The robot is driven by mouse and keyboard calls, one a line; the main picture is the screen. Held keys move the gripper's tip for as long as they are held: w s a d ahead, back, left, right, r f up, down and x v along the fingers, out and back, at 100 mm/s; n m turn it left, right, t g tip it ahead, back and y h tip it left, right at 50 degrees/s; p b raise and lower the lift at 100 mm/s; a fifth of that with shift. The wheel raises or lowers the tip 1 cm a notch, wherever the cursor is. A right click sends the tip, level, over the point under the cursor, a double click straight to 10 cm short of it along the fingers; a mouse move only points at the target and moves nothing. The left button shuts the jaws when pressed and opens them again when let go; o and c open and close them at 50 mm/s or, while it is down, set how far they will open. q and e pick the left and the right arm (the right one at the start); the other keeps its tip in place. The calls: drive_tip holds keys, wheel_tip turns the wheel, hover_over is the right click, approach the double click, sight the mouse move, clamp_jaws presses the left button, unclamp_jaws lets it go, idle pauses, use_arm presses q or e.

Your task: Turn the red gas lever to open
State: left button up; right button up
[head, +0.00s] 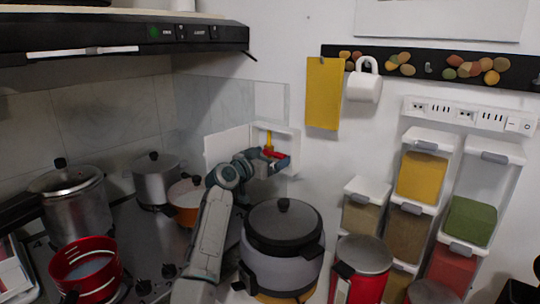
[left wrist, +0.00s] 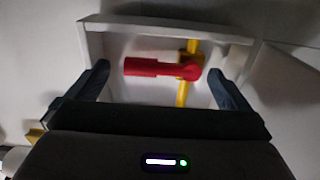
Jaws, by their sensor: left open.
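The red gas lever (left wrist: 150,68) sits on a yellow pipe (left wrist: 183,93) inside a white wall box (left wrist: 165,29). In the left wrist view the lever lies level, its handle pointing left and its pivot end on the pipe. My left gripper (left wrist: 160,85) is open, with one dark finger on each side of the lever and a visible gap to each. In the head view the left gripper (head: 275,161) is at the box opening, and the lever (head: 273,153) and yellow pipe (head: 269,140) show just behind it. My right gripper is not in view.
The box's white door (head: 227,147) stands open on the left. Spice dispensers (head: 421,178) stand to the right.

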use_arm(q)
drive_tip(key=shift+w+f, duration=0.1)
drive_tip(key=shift+w, duration=0.05)
drive_tip(key=c, duration=1.3)
drive_tip(key=shift+c, duration=0.2)
